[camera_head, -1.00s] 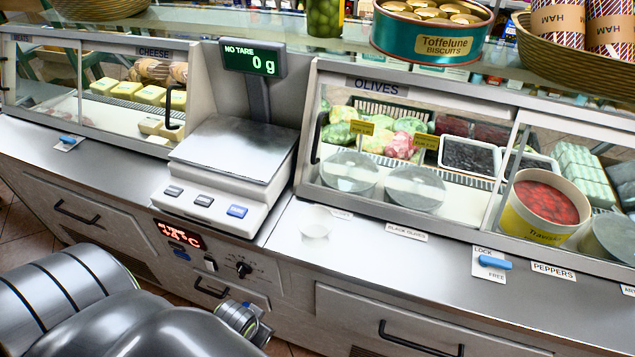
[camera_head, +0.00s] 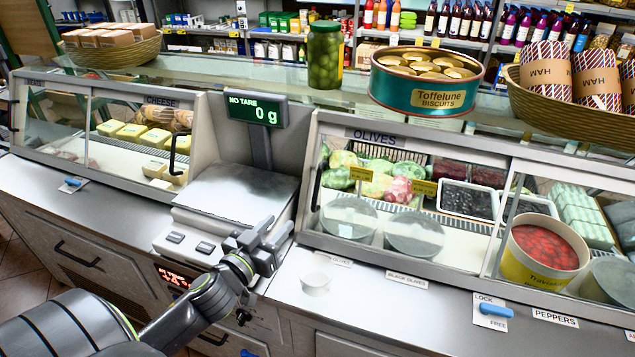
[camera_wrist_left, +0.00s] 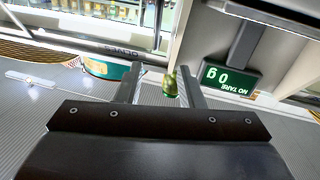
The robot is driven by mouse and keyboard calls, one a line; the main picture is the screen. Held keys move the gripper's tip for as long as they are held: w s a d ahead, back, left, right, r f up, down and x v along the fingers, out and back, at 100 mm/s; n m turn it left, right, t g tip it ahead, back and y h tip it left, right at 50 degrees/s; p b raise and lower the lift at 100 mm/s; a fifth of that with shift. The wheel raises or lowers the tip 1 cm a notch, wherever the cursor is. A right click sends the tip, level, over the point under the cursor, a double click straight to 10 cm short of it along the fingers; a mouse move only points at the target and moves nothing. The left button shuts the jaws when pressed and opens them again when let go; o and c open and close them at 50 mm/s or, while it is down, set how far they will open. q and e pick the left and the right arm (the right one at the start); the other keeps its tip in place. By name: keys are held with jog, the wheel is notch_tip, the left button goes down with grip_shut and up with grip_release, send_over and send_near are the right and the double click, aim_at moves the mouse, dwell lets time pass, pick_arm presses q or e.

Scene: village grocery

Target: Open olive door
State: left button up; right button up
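The olive door (camera_head: 400,205) is a glass panel under the OLIVES label in the counter display case, and it looks shut. Its dark upright handle (camera_head: 316,190) is at the door's left edge. My left gripper (camera_head: 274,236) is in front of the scale, left of and below the handle, apart from it. In the left wrist view its two fingers (camera_wrist_left: 160,88) are spread with nothing between them. The OLIVES label (camera_wrist_left: 122,50) shows upside down there. My right gripper is not in view.
The scale (camera_head: 228,195) with its display (camera_head: 256,109) stands left of the door. A small white cup (camera_head: 316,281) sits on the ledge below. A blue LOCK/FREE lever (camera_head: 495,310) is further right. A biscuit tin (camera_head: 424,92) and olive jar (camera_head: 325,55) stand on the glass top.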

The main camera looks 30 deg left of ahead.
aim_at(316, 184)
pick_arm(q)
jog(key=w+p, duration=0.2)
jog(key=w, duration=0.3)
jog(key=w+p, duration=0.2)
jog(key=w, duration=0.4)
jog(key=w+p, duration=0.1)
jog(key=w, duration=0.4)
jog(key=shift+w+a+r+p, duration=0.2)
jog(key=shift+a+p, duration=0.2)
jog(key=shift+w, duration=0.6)
grip_shut()
